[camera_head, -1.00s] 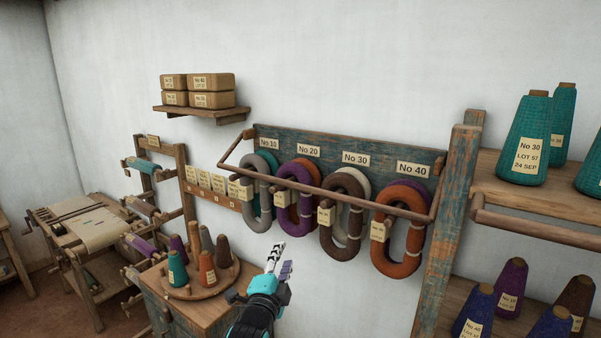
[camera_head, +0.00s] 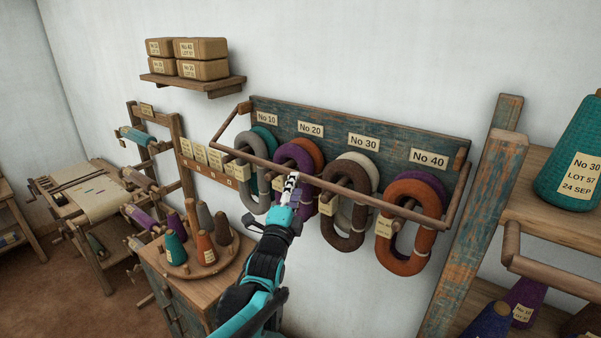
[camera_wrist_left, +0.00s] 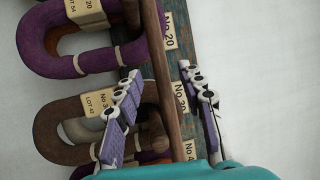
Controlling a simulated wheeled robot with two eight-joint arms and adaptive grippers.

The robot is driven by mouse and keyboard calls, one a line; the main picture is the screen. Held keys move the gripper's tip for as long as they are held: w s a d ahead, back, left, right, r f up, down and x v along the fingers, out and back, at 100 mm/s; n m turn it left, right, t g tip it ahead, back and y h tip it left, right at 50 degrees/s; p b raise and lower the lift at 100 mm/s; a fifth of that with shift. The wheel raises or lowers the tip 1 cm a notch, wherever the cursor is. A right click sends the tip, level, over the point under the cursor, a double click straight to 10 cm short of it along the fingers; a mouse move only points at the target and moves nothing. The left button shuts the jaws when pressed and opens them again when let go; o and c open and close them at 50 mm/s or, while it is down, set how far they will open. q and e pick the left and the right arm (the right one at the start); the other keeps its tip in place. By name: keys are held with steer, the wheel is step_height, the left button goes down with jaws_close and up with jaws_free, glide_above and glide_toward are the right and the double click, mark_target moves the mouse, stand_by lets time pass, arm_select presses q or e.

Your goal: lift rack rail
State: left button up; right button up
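The rack rail (camera_head: 400,210) is a brown wooden bar running across the front of the blue-green rack board (camera_head: 330,131), held by side arms at both ends. My left gripper (camera_head: 291,183) is at the rail, left of its middle, near the purple hank. In the left wrist view the rail (camera_wrist_left: 166,85) passes between the two spread fingers of my left gripper (camera_wrist_left: 161,72). The fingers look open; contact with the rail cannot be told. My right gripper is not in view.
Several yarn hanks, including an orange one (camera_head: 382,253), hang behind and below the rail. A cabinet with a round tray of cones (camera_head: 215,262) stands below left. A shelf post (camera_head: 478,215) stands to the right. A box shelf (camera_head: 207,88) is above left.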

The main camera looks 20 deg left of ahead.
arm_select(q)
steer(key=w, duration=0.5)
steer(key=shift+w+a+r+p, duration=0.15)
steer(key=shift+w+r+p, duration=0.15)
steer(key=shift+r, duration=0.1)
steer(key=shift+s+r, duration=0.1)
steer(key=shift+s, duration=0.05)
jaws_close()
